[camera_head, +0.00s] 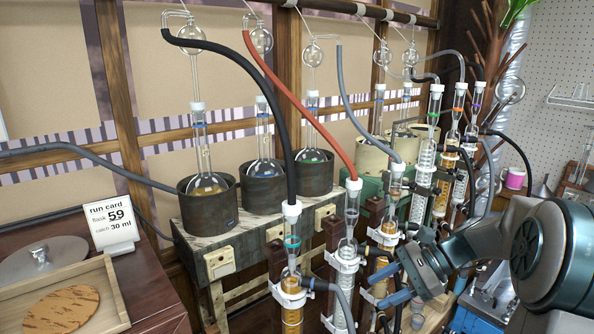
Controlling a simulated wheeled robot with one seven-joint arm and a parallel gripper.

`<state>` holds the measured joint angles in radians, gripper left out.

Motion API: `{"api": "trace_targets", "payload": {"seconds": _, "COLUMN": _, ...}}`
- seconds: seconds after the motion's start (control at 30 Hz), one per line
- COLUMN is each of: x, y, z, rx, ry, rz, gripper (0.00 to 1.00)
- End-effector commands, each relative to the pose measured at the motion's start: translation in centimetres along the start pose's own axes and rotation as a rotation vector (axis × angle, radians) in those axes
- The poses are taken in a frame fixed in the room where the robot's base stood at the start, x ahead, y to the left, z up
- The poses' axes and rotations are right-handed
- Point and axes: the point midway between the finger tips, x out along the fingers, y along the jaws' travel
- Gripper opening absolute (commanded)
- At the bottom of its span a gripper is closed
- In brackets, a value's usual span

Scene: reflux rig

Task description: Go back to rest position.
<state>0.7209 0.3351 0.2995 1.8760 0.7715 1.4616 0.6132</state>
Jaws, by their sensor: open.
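My gripper (383,287) is at the lower right of the head view, at the end of my dark grey arm. Its two blue fingers are apart, with no object visible between them. It is in front of the row of glass condensers, close to the clamped lower parts of the front ones (346,258). I cannot tell whether the fingers touch any glass. My wrist and arm hide part of the bench at the lower right.
Round flasks (205,184) sit in black heating pots on a worn bench. A black hose (262,84), a red hose (299,112) and a grey hose (356,117) arch towards the condensers. A run card (115,222) stands at left behind a wooden tray (112,296).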

Motion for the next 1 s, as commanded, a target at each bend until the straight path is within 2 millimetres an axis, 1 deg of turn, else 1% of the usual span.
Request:
{"api": "trace_targets", "payload": {"seconds": 0.03, "x": 1.1, "y": 1.0, "z": 1.0, "rx": -0.060, "ry": 0.066, "rz": 0.043, "gripper": 0.45}}
{"api": "trace_targets", "payload": {"seconds": 0.1, "x": 2.1, "y": 2.5, "z": 1.9, "rx": -0.147, "ry": 0.154, "rz": 0.099, "gripper": 0.45}}
{"api": "trace_targets", "payload": {"seconds": 0.2, "x": 3.3, "y": 4.6, "z": 3.0, "rx": -0.279, "ry": 0.273, "rz": 0.178, "gripper": 0.45}}
{"api": "trace_targets", "payload": {"seconds": 0.33, "x": 4.2, "y": 7.5, "z": 4.2, "rx": -0.464, "ry": 0.414, "rz": 0.277, "gripper": 0.45}}
{"api": "trace_targets", "payload": {"seconds": 0.47, "x": 4.5, "y": 10.2, "z": 5.1, "rx": -0.659, "ry": 0.543, "rz": 0.369, "gripper": 0.45}}
{"api": "trace_targets", "payload": {"seconds": 0.7, "x": 4.3, "y": 14.7, "z": 6.0, "rx": -1.039, "ry": 0.746, "rz": 0.520, "gripper": 0.45}}
{"api": "trace_targets", "payload": {"seconds": 0.8, "x": 4.1, "y": 16.1, "z": 6.2, "rx": -1.177, "ry": 0.808, "rz": 0.567, "gripper": 0.45}}
{"api": "trace_targets", "payload": {"seconds": 0.9, "x": 3.9, "y": 16.9, "z": 6.2, "rx": -1.283, "ry": 0.852, "rz": 0.601, "gripper": 0.45}}
{"api": "trace_targets", "payload": {"seconds": 1.0, "x": 3.8, "y": 17.5, "z": 6.2, "rx": -1.347, "ry": 0.878, "rz": 0.621, "gripper": 0.45}}
